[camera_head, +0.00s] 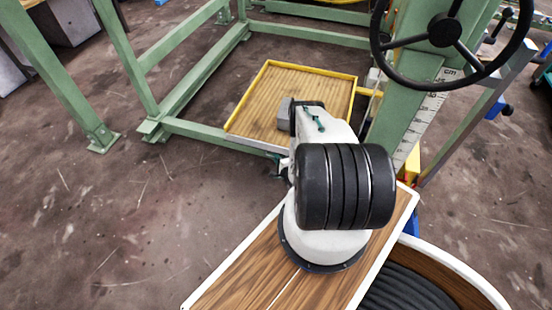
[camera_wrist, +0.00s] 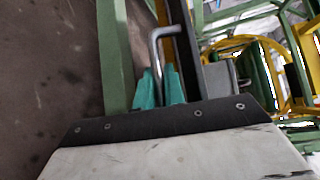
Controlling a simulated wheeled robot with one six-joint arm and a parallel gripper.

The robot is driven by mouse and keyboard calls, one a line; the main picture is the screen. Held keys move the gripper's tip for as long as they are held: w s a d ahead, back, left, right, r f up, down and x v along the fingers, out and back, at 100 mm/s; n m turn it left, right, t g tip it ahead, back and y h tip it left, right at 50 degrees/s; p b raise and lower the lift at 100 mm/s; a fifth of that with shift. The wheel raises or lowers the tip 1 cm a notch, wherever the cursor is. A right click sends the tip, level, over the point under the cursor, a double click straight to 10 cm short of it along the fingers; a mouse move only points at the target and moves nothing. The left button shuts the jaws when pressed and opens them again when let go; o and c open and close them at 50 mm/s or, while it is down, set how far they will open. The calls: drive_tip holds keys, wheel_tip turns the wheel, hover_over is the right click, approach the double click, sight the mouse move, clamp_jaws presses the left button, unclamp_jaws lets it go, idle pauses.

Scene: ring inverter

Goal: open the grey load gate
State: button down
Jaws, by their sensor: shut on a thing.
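My gripper (camera_wrist: 160,90) shows its two teal fingers in the wrist view, one on each side of a bent grey metal handle (camera_wrist: 153,55). The fingers are shut on this handle, which rises between them and bends to the right at its top. In the head view only a little teal of my gripper (camera_head: 277,159) shows, at the front right corner of the yellow-rimmed tray (camera_head: 310,70). The handle is hidden there behind my arm. I cannot tell for sure which surface is the grey load gate; a pale grey edge (camera_head: 205,138) runs along the tray's front.
A green frame (camera_head: 185,85) surrounds the tray. A black handwheel (camera_head: 447,32) on a green column with a scale stands at the right. A green post (camera_wrist: 115,60) stands close left of the fingers in the wrist view.

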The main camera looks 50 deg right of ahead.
idle(0.4)
drive_tip(key=c, duration=1.5)
unclamp_jaws()
drive_tip(key=v, duration=0.7)
drive_tip(key=shift+s, duration=0.4)
drive_tip(key=shift+a, duration=0.15)
